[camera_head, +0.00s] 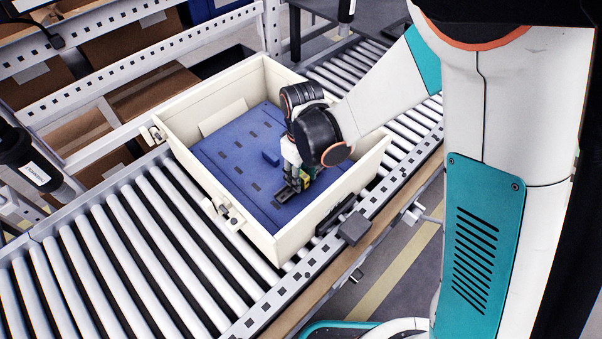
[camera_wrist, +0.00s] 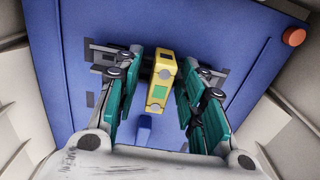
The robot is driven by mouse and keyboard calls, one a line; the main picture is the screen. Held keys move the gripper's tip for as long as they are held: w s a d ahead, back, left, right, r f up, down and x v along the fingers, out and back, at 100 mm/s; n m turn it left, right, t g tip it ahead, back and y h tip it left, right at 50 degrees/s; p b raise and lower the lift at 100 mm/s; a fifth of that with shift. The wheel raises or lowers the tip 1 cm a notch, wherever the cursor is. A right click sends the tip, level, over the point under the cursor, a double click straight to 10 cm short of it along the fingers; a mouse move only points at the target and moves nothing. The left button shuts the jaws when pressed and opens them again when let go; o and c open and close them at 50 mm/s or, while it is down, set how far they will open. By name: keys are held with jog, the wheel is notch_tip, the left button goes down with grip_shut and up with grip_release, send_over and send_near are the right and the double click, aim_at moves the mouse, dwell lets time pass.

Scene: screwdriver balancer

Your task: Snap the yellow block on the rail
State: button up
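The yellow block (camera_wrist: 160,84) stands between the two fingers of my gripper (camera_wrist: 162,72) in the wrist view, with a green patch on its face. A narrow gap shows on each side of it, so the fingers look open around it. A dark rail-like strip (camera_wrist: 103,53) lies on the blue panel behind the fingers, partly hidden by them and the block. I cannot tell if the block is seated on it. In the head view, my gripper (camera_head: 299,178) is low over the panel near the crate's right front side, mostly covering the yellow block.
The blue panel (camera_head: 222,158) with dark slots lies in a cream crate (camera_head: 185,189) on a roller conveyor (camera_head: 135,255). A small blue block (camera_head: 270,157) rises from the panel close to my gripper. The crate walls surround the workspace. A red knob (camera_wrist: 293,37) sits at one corner.

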jog(key=shift+r, duration=0.15)
notch_tip(320, 180, up, 12)
dwell(0.7)
jog(key=w+d+r+m+t+p, duration=0.1)
jog(key=w+d+r, duration=0.25)
jog(key=d, duration=0.45)
jog(key=w+d+r+t+p, duration=0.15)
jog(key=w+d, duration=0.25)
jog(key=d, duration=0.4)
jog(key=s+d+r+m+t+b, duration=0.1)
jog(key=s+d+r+m+t, duration=0.1)
jog(key=s, duration=0.7)
jog(key=s+d+r+m+t+b, duration=0.1)
jog(key=s+d+m, duration=0.4)
jog(key=s, duration=0.5)
jog(key=shift+r+m+t, duration=0.7)
jog(key=shift+r+t, duration=0.15)
jog(key=shift+r, duration=0.4)
